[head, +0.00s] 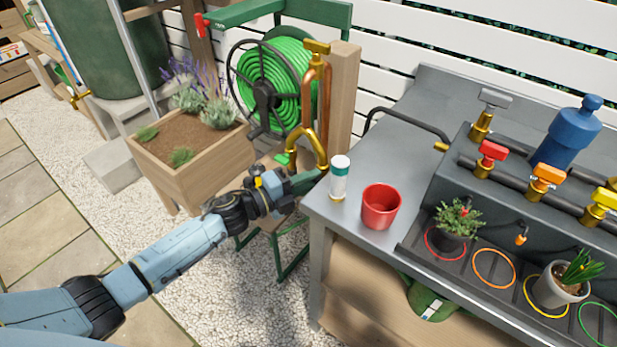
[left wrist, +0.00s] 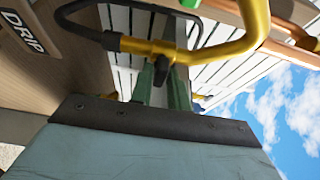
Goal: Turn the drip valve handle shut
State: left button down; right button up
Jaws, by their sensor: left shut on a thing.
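My left gripper (head: 310,180) reaches in at the foot of the brass spout beside the hose-reel post. In the left wrist view its two green fingers (left wrist: 163,84) point up at a brass pipe. A small black handle (left wrist: 161,66) hangs from this pipe between the fingertips, and the gripper is shut on it. A "DRIP" label (left wrist: 24,33) is on the wood to the left, so this looks like the drip valve handle. In the head view the handle is hidden at the gripper. My right gripper is in neither view.
The brass spout (head: 318,142) and wooden post (head: 343,95) stand close behind the gripper. A white bottle (head: 339,180) and red pot (head: 381,206) stand on the grey bench at the right. A planter (head: 190,165) is to the left. Gravel lies below.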

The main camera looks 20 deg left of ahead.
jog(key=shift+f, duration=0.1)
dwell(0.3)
pick_arm(q)
jog(key=c, duration=1.5)
grip_release()
jog(key=shift+o, duration=0.2)
